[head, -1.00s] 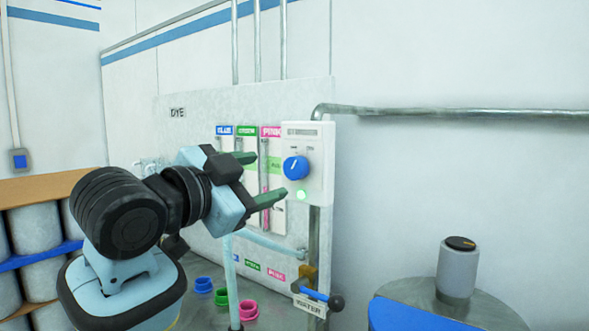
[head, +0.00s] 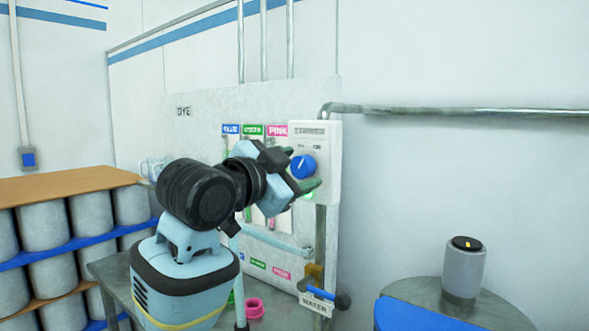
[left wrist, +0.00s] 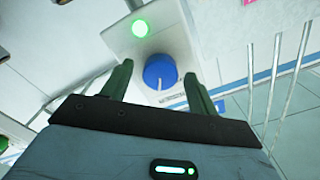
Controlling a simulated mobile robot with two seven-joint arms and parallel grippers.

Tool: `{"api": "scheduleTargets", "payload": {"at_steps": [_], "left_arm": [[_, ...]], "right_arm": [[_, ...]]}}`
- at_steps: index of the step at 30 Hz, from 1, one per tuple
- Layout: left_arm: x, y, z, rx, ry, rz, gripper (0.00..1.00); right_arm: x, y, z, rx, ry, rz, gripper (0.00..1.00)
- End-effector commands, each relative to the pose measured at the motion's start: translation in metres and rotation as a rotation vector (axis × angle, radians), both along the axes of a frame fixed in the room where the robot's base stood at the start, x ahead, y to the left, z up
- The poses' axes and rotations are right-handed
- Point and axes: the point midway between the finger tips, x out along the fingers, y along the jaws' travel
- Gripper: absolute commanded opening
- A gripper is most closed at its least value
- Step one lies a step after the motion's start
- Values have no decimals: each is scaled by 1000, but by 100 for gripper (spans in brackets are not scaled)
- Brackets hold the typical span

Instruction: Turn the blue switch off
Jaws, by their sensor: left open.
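The blue switch (head: 303,166) is a round knob with a white pointer mark on a white control box (head: 328,180) fixed to the wall panel. A lit green lamp (left wrist: 140,28) sits beside the knob on the box. My left gripper (head: 302,170) is open, its green fingers reaching toward the knob. In the left wrist view the blue switch (left wrist: 161,71) lies beyond and between the two fingertips, and I see no clear contact. My right gripper is in neither view.
A water valve with a blue handle (head: 320,292) is below the box. A grey cylinder (head: 463,267) stands on a drum at the right. Stacked grey containers (head: 92,212) fill the left. A pipe (head: 460,111) runs along the wall.

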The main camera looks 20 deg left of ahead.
Motion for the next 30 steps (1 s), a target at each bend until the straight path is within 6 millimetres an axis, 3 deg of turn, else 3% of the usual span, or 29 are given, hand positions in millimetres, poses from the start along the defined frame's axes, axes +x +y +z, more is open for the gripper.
{"api": "scheduleTargets", "payload": {"at_steps": [3,13,23,30], "left_arm": [[0,0,0,0,0,0,57],[0,0,0,0,0,0,15],[0,0,0,-48,17,0,15],[0,0,0,-190,69,0,15]], "right_arm": [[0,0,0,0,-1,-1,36],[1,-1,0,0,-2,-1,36],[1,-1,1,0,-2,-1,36],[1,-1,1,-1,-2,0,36]]}}
